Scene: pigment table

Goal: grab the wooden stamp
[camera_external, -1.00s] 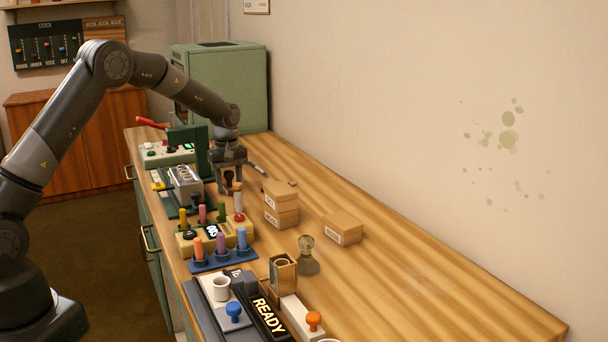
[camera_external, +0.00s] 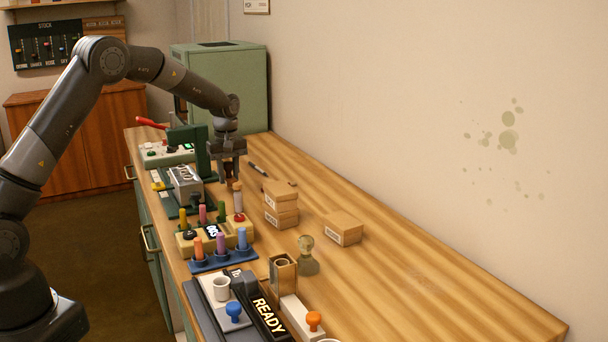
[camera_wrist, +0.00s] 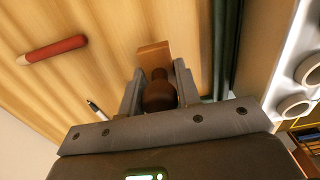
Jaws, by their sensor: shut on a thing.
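The wooden stamp (camera_wrist: 159,92) has a dark brown rounded handle and a lighter wooden block at its far end. In the wrist view my gripper (camera_wrist: 158,88) is shut on the handle, with one finger on each side. In the external view my gripper (camera_external: 230,163) points down over the table behind the vial rack, and the stamp (camera_external: 230,173) shows as a dark brown shape between its fingers. It appears raised from the table; its lower end is partly hidden behind a corked vial.
A green press (camera_external: 200,150) and grey metal block (camera_external: 184,183) stand close left of my gripper. The vial rack (camera_external: 213,233) is in front. Stacked cardboard boxes (camera_external: 281,203) stand to the right. A pen (camera_external: 257,168) lies behind; a red crayon (camera_wrist: 52,50) shows in the wrist view.

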